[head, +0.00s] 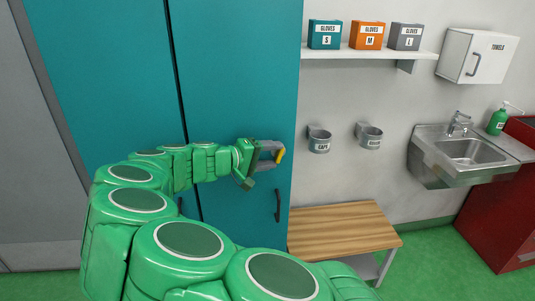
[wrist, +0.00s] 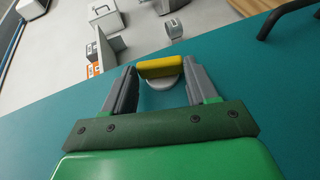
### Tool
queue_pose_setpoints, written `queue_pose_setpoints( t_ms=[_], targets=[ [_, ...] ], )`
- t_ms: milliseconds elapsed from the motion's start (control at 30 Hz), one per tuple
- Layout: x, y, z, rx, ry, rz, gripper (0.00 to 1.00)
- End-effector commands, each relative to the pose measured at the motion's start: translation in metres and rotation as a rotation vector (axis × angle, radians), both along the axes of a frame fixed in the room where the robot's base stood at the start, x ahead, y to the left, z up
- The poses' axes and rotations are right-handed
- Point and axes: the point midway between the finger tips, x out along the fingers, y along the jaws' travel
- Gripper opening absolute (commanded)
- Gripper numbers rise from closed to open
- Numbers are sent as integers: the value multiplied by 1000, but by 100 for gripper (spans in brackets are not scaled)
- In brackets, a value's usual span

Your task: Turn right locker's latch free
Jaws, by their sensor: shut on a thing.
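The right locker (head: 240,70) is a tall teal door in the head view; its surface (wrist: 270,90) fills much of the wrist view. The latch is a small yellow bar (wrist: 161,66) on a pale grey round base. My gripper (wrist: 160,75) has its grey fingers on either side of the latch, shut on it, with the bar lying across between the fingertips. The latch's base is hidden there.
A black door handle (head: 278,205) is below my gripper; it also shows in the wrist view (wrist: 285,18). Right of the locker are a wooden bench (head: 345,228), two wall cups (head: 319,139), a glove-box shelf (head: 350,52) and a sink (head: 468,152).

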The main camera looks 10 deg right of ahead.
Motion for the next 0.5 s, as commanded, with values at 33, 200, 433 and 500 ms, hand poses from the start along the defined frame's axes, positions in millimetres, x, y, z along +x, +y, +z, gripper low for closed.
queue_pose_setpoints(
  t_ms=[33, 200, 433, 500],
  targets=[
    [1, 0, -1, -40, 2, 2, 27],
    [1, 0, -3, -143, 1, 1, 27],
    [1, 0, -5, -237, -1, 1, 27],
    [1, 0, -5, -256, -1, 0, 27]
  ],
)
